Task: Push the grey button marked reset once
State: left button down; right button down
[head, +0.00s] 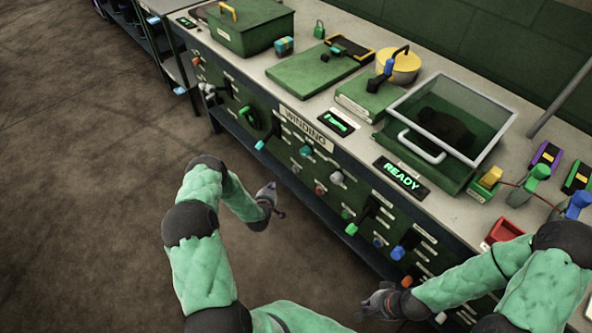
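The bench's green front panel (290,160) carries several coloured buttons, knobs and levers with small labels. A light grey round button (337,178) sits near the panel's middle, right of a teal knob (306,151) and above a red knob (320,190). Its label is too small to read, so I cannot tell whether it says reset. My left gripper (272,200) is in front of the panel, left of the grey button and apart from it. My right gripper (368,303) is low at the bottom centre-right, apart from the panel's middle. Both finger gaps are too small to judge.
The bench top holds a lit READY display (401,178), a clear-lidded box with a handle (440,155), a yellow pot (400,68) and a red tray (503,231). Levers such as the blue one (398,253) stick out of the panel. The floor (90,180) at left is clear.

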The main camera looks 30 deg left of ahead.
aim_at(295, 170)
pick_arm(q)
jog(key=shift+w, duration=0.1)
jog(key=w+d+b, duration=0.1)
jog(key=w+d, duration=0.2)
jog(key=w, duration=0.5)
jog(key=shift+d, duration=0.2)
jog(key=shift+w, duration=0.15)
dwell(1.4)
jog(key=shift+w+d, duration=0.15)
jog(key=shift+w, duration=0.05)
jog(key=shift+w+d, duration=0.1)
jog(key=shift+w, duration=0.2)
dwell(0.8)
jog(key=shift+s+a, duration=0.3)
jog(key=shift+s, duration=0.35)
dwell(0.3)
